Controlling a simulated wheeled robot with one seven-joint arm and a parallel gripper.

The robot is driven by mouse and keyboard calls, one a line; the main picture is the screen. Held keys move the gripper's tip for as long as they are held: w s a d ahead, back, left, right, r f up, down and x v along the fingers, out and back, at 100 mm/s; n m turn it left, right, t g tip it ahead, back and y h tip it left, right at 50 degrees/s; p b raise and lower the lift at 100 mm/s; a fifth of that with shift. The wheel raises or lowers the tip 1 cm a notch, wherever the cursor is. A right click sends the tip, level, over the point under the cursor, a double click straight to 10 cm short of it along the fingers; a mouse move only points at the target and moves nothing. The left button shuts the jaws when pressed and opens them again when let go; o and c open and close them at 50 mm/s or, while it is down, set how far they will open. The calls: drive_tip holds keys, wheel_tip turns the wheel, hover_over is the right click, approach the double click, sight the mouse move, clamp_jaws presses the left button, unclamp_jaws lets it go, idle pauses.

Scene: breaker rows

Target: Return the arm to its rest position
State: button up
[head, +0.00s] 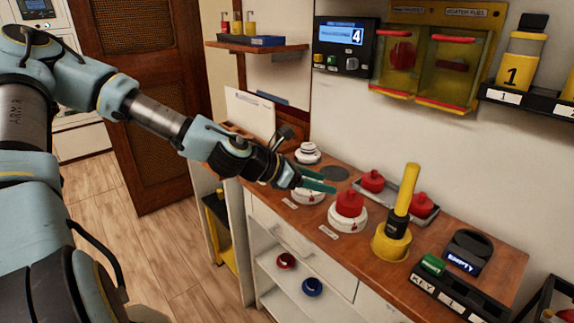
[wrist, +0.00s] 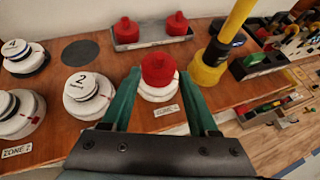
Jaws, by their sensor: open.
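My gripper (head: 318,183) is stretched out over the wooden counter (head: 375,272), with its green fingers apart and nothing between them. In the wrist view my gripper (wrist: 160,98) has its two green fingers spread, one on each side of the red-topped white round piece (wrist: 158,71) in the picture. That piece also shows in the head view (head: 349,206), just to the right of the fingertips. I cannot tell whether the fingers touch anything. My arm reaches in from the left, raised and extended.
A white disc marked 2 (wrist: 87,95) is beside the fingers. A grey tray (wrist: 151,35) with two red knobs lies behind. A yellow upright handle (head: 406,190) stands to the right. A wall shelf (head: 255,46) hangs above. Open floor (head: 165,250) lies left of the counter.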

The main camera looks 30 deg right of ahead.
drive_tip(key=w+a+f+m+y, duration=0.1)
drive_tip(key=a+f+m+y, duration=0.35)
drive_tip(key=a, duration=0.55)
drive_tip(key=w+a+f+m+y, duration=0.25)
drive_tip(key=a+m, duration=0.35)
drive_tip(key=a, duration=0.4)
drive_tip(key=a+r+m+t+y, duration=0.1)
drive_tip(key=a+r+m+y, duration=0.1)
drive_tip(key=a+r, duration=0.3)
drive_tip(key=a+r+m+t+y, duration=0.1)
drive_tip(key=a+r+m+y, duration=0.2)
drive_tip(key=a, duration=1.1)
wheel_tip(320, 180, up, 3)
drive_tip(key=shift+s+a+f+m+t, duration=0.1)
drive_tip(key=shift+s+a+m+t, duration=0.2)
drive_tip(key=shift+m, duration=0.95)
drive_tip(key=shift+w, duration=0.1)
